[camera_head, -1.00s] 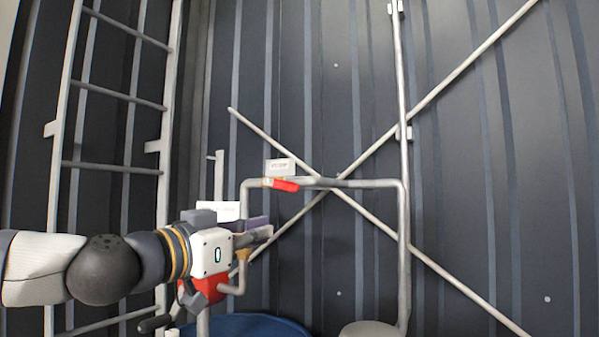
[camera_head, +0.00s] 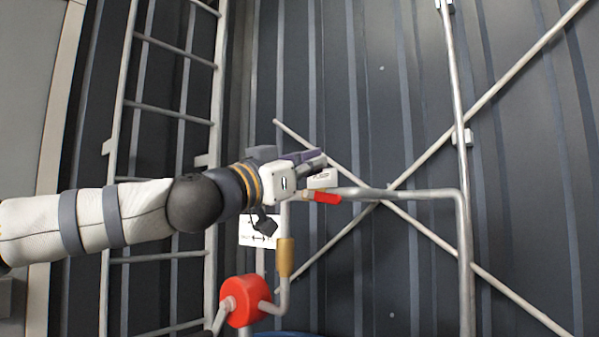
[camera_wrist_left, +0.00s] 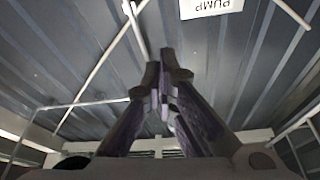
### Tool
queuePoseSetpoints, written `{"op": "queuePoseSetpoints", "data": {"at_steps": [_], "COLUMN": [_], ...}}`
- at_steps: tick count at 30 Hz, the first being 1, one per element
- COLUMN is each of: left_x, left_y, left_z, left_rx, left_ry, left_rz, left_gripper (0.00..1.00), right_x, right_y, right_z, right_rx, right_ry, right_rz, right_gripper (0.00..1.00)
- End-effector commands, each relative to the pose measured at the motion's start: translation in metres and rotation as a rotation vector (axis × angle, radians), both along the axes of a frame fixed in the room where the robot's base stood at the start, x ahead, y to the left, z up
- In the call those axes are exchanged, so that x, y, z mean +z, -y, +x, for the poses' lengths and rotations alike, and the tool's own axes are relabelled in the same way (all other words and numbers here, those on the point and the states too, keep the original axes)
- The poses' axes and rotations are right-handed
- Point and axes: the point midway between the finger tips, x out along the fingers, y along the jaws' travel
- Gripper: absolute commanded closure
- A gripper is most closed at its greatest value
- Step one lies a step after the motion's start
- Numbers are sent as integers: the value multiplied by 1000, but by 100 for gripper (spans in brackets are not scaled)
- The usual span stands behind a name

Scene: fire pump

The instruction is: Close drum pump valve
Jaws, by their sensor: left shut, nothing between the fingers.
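The valve has a red handle (camera_head: 326,197) near the left end of a grey horizontal pipe (camera_head: 410,194). The handle lies roughly along the pipe, just below it. My left gripper (camera_head: 318,161) is shut and empty. In the head view it appears above and slightly left of the red handle; I cannot tell the depth gap between them. Its wrist hides the pipe's left corner. In the left wrist view the dark fingers (camera_wrist_left: 161,75) meet at their tips with nothing between them. The red handle is not clear there. My right gripper is not in view.
A red round pump (camera_head: 240,301) with a brass-coloured fitting (camera_head: 286,257) stands below my wrist. A small label plate (camera_head: 322,178) is beside the gripper; a sign reading PUMP (camera_wrist_left: 212,8) shows upside down in the wrist view. Diagonal braces cross behind, and a ladder (camera_head: 160,110) stands left.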

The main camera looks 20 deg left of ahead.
Motion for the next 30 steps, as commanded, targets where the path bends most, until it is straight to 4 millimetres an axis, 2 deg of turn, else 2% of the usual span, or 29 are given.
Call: {"op": "queuePoseSetpoints", "data": {"at_steps": [1, 5, 6, 9, 13, 25, 30], "left_x": [-1, 6, -1, -18, -28, -28, -32], "left_y": [5, 16, 15, 11, 9, 8, 8], "left_z": [13, 37, 41, 41, 40, 37, 45], "left_rx": [1, 0, -1, -1, -1, 0, 1], "left_ry": [-6, -7, -13, -13, -8, -1, 0], "left_rz": [1, 1, -3, -3, -2, 0, 16], "left_gripper": [100, 100, 100, 100, 100, 100, 100], "right_x": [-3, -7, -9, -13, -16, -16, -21], "right_y": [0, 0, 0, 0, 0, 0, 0], "right_z": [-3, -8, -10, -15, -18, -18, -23], "right_rx": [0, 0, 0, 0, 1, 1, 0], "right_ry": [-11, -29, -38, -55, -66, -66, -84], "right_rz": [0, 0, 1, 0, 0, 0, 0], "right_gripper": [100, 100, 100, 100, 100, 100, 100]}}
